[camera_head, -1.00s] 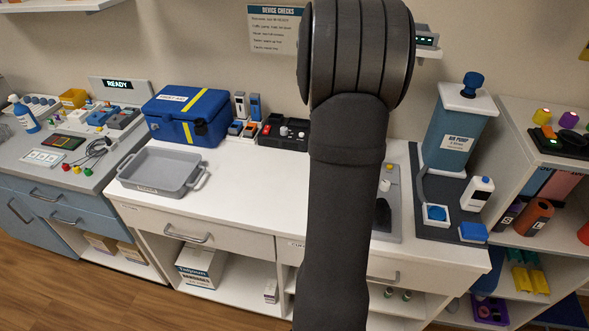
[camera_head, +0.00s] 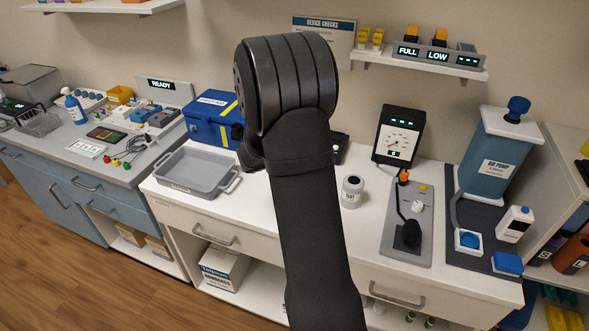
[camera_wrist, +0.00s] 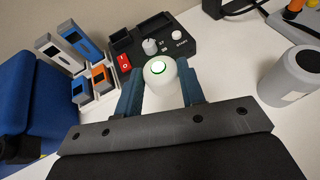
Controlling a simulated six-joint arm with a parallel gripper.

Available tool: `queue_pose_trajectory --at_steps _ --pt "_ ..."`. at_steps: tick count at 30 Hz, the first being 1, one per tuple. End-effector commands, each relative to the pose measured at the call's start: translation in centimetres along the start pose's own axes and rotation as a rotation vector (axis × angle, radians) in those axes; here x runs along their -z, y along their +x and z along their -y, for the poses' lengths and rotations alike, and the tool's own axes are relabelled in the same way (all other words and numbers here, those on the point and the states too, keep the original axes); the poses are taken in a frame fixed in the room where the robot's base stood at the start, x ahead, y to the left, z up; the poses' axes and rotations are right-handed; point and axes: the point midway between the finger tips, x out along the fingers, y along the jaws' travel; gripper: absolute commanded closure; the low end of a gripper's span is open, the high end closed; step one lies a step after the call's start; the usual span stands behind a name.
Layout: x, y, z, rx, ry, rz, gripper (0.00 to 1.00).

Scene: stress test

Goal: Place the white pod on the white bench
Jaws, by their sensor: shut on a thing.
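The white pod (camera_wrist: 160,72), a small round piece with a lit green ring on top, sits between the blue-grey fingers of my gripper (camera_wrist: 162,88) in the wrist view. The gripper is shut on it. The white bench (camera_head: 362,225) runs across the middle of the head view, and its top also shows in the wrist view (camera_wrist: 238,62) below and beyond the pod. My dark arm hides the gripper and pod in the head view. I cannot tell whether the pod touches the bench.
A blue case (camera_wrist: 40,85) is left and a grey canister (camera_wrist: 290,77) right. In the head view, a grey tray (camera_head: 195,171) and gauge panel (camera_head: 405,235) occupy the bench.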

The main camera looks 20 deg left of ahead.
Motion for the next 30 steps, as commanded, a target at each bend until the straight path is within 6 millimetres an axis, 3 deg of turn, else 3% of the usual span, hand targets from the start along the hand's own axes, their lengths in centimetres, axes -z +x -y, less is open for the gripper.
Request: queue_pose_trajectory --at_steps 6,12,17,25,30 --pt "3.6 -0.3 -4.9 -0.002 -0.002 -0.001 0.86" --pt "5.5 -0.4 -7.6 0.0 0.0 0.0 0.86" --pt "6.2 -0.3 -8.1 0.0 0.0 0.0 0.86" --pt "9.4 1.0 -8.0 0.001 0.0 -0.001 0.86" --pt "9.6 1.1 -8.0 0.0 0.001 0.0 0.86"
